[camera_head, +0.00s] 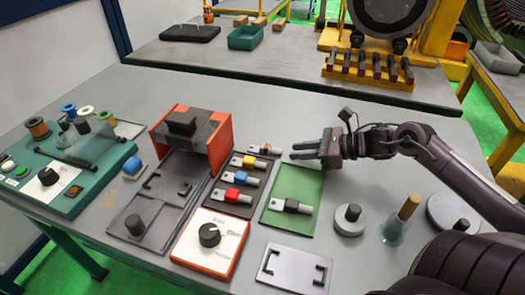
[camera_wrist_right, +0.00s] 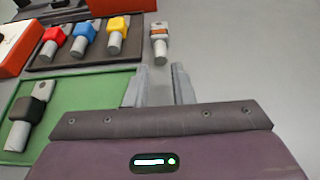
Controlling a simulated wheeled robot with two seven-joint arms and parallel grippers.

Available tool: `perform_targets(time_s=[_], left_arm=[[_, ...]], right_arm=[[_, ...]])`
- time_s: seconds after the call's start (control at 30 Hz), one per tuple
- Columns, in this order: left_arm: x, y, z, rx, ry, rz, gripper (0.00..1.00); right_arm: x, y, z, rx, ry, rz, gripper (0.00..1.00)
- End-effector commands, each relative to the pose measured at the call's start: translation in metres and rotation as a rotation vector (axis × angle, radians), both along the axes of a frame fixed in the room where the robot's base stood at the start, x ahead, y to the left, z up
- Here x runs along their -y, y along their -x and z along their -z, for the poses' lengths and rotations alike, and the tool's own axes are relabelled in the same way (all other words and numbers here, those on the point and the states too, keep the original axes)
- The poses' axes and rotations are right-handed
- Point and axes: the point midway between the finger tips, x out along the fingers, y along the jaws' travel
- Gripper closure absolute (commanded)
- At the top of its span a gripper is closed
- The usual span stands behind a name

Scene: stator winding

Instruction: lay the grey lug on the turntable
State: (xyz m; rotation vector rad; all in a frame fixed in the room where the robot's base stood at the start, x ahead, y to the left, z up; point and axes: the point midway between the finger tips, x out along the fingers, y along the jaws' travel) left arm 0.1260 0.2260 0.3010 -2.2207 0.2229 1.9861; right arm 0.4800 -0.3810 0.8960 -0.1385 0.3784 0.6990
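Several lugs have grey metal ends and coloured sleeves, and no sleeve looks plainly grey. One with a black sleeve (camera_head: 292,206) lies on the green mat (camera_head: 293,180); it also shows in the right wrist view (camera_wrist_right: 28,112). One with a brown-and-white sleeve (camera_head: 265,150) lies beyond the mat, just ahead of my right gripper's fingers (camera_wrist_right: 159,42). My right gripper (camera_head: 296,151) is open and empty over the mat's far edge. A small grey disc with a black knob (camera_head: 349,219) and a larger disc (camera_head: 452,213) stand at right; I cannot tell which is the turntable. My left gripper is out of view.
Red, blue and yellow sleeved lugs lie on a dark tray (camera_head: 217,205) left of the mat. An orange-red stand (camera_head: 219,145) rises behind it. A wooden peg (camera_head: 408,207) in a clear cone stands between the discs. A grey plate with handles (camera_head: 294,268) lies in front.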

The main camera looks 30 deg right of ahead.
Motion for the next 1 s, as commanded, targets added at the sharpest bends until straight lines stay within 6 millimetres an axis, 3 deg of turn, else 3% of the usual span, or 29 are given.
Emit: perform_targets(time_s=[0.17, 0.43, 0.77, 0.93, 1.0], left_arm=[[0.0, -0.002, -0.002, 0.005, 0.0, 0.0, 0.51], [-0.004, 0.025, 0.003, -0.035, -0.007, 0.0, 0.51], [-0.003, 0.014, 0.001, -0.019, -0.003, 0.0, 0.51], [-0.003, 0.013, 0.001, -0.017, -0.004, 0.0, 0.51], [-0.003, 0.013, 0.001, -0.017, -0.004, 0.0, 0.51]], right_arm=[[-0.011, -0.014, 0.001, 0.003, 0.002, -0.002, 0.78], [-0.028, -0.036, 0.011, 0.002, -0.001, -0.001, 0.78], [-0.031, -0.039, 0.014, 0.0, 0.0, -0.001, 0.78], [-0.031, -0.039, 0.014, 0.0, 0.0, -0.001, 0.98], [-0.031, -0.039, 0.014, 0.0, 0.0, -0.001, 1.0]])
